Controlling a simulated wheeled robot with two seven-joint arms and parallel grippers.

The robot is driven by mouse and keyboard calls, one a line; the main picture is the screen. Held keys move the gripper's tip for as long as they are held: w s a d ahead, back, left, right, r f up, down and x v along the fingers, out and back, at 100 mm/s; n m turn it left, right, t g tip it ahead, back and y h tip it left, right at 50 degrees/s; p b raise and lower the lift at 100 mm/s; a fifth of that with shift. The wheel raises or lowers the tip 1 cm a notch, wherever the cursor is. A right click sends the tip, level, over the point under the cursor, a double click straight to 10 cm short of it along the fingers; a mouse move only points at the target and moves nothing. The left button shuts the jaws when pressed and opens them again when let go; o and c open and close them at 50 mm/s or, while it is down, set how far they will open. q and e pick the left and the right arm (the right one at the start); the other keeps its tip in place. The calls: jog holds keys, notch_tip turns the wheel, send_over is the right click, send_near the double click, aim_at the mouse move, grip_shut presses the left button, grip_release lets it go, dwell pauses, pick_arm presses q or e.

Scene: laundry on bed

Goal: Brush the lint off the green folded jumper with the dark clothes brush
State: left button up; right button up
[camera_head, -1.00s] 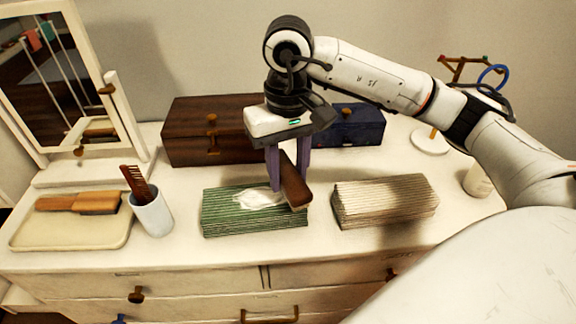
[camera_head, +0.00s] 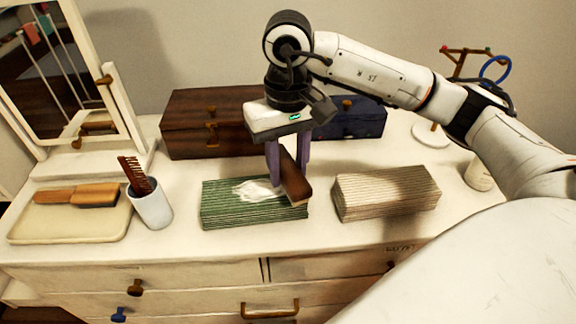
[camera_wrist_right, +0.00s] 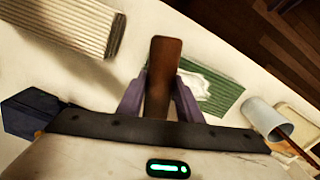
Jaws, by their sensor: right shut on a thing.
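The green folded jumper (camera_head: 240,213) lies on the white dresser top, with a pale patch of lint (camera_head: 257,191) on its upper face. It also shows in the right wrist view (camera_wrist_right: 225,94). My right gripper (camera_head: 287,178) is shut on the dark clothes brush (camera_head: 296,190). The brush is tilted at the jumper's right end, beside the lint; I cannot tell whether it touches the jumper. In the right wrist view the brush (camera_wrist_right: 163,70) stands between the purple fingers (camera_wrist_right: 160,98). My left gripper is not in view.
A beige folded garment (camera_head: 385,193) lies right of the jumper. A cup with a comb (camera_head: 151,208) and a tray (camera_head: 110,230) with another, light-wood brush (camera_head: 75,196) are at left. A brown box (camera_head: 205,145) and blue box (camera_head: 360,125) stand behind. A mirror (camera_head: 65,70) stands at back left.

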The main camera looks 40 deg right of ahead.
jog(key=shift+f+b, duration=0.7)
jog(key=shift+f, duration=0.05)
jog(key=shift+a, duration=0.1)
